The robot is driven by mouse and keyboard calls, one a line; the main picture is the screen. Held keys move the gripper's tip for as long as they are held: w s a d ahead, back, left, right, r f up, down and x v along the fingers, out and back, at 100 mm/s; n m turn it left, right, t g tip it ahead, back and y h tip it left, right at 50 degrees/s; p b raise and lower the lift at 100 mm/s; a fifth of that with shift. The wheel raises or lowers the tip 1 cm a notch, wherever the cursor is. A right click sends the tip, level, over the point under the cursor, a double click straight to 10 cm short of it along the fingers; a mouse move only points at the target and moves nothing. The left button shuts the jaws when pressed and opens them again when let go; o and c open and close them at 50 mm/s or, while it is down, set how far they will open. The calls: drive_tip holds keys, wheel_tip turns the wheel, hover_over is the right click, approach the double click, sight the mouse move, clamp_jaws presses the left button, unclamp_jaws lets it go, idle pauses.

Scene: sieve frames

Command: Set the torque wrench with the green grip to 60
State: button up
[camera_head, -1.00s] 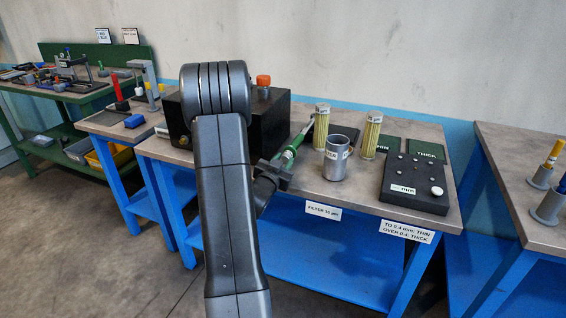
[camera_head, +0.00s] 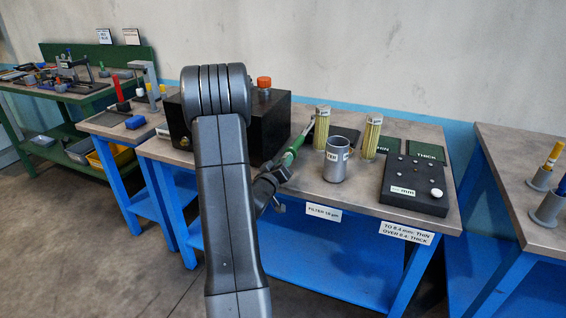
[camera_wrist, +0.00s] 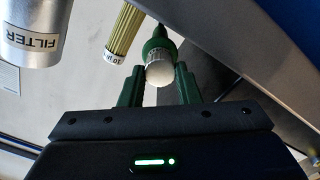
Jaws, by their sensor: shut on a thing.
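The torque wrench with the green grip (camera_head: 296,146) lies at a slant over the front of the middle bench, its green end towards me. My gripper (camera_head: 276,170) is at the near end of this wrench, partly hidden by my arm. In the wrist view my gripper (camera_wrist: 159,88) has its two green fingers on either side of the wrench's pale round end knob (camera_wrist: 159,72), shut on it. A ringed, marked collar shows between the knob and the green grip (camera_wrist: 158,42). I cannot read the setting on the scale.
A grey filter cup (camera_head: 337,160) and two yellow filter cylinders (camera_head: 370,138) stand just right of the wrench. A black box (camera_head: 270,125) stands behind my gripper. A black gauge block (camera_head: 415,185) sits at the bench's right. Open floor lies left of my arm.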

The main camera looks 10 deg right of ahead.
drive_tip(key=n+p, duration=0.2)
drive_tip(key=n, duration=0.5)
drive_tip(key=n+p, duration=0.2)
drive_tip(key=n, duration=0.4)
drive_tip(key=shift+f, duration=0.1)
drive_tip(key=shift+n, duration=0.3)
idle(0.3)
drive_tip(key=o, duration=1)
drive_tip(key=b+v, duration=0.1)
drive_tip(key=v, duration=1.2)
drive_tip(key=shift+s+a+f, duration=0.15)
drive_tip(key=shift+s+a, duration=0.1)
drive_tip(key=shift+a, duration=0.1)
